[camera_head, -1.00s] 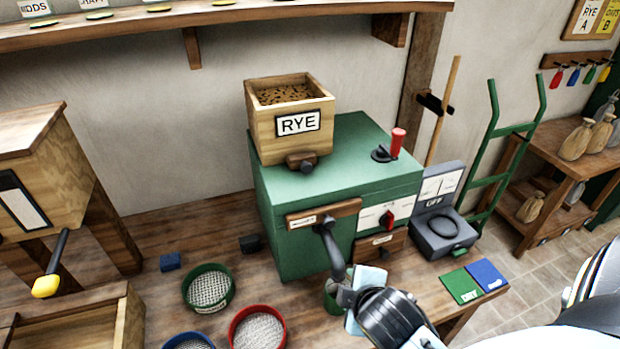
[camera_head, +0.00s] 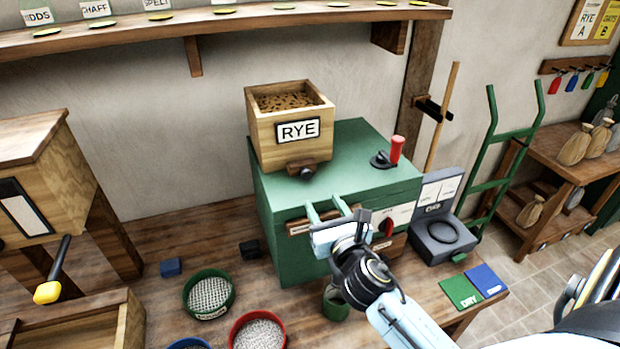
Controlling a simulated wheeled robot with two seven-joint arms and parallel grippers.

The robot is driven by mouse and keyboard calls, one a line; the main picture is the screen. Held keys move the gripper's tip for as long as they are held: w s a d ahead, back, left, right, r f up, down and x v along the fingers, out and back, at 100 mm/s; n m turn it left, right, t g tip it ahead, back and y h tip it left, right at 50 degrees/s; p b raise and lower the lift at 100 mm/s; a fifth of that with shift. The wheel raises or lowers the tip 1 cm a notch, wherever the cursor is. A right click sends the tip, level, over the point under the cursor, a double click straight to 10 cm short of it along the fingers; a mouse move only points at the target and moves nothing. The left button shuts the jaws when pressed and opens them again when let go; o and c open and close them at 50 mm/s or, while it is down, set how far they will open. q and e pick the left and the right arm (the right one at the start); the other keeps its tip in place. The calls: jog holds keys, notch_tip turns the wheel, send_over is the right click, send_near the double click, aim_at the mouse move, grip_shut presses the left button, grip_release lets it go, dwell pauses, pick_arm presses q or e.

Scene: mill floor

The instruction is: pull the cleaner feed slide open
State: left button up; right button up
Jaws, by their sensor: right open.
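The green cleaner (camera_head: 277,246) stands on the wooden bench with a wooden hopper labelled RYE (camera_head: 263,134) on top, holding brown grain. Below the label, at the hopper's foot, is a small wooden slide with a dark round knob (camera_head: 306,171), which I take for the feed slide. It appears pushed in. My right gripper (camera_head: 325,207) is open and empty in front of the cleaner's upper front edge, below the knob and apart from it. It hides part of the front panel and the dark spout. My left gripper is out of view.
Green (camera_head: 187,294) and red (camera_head: 231,337) rimmed sieves and a blue block (camera_head: 171,267) lie on the bench at left. A green cup (camera_head: 334,307) stands below my wrist. A grey scale (camera_head: 436,250) and a red-handled lever (camera_head: 397,150) are at right.

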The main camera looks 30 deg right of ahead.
aim_at(307, 176)
jog(key=x, duration=1)
jog(key=shift+d+p, duration=0.1)
jog(key=shift+p, duration=0.2)
grip_shut()
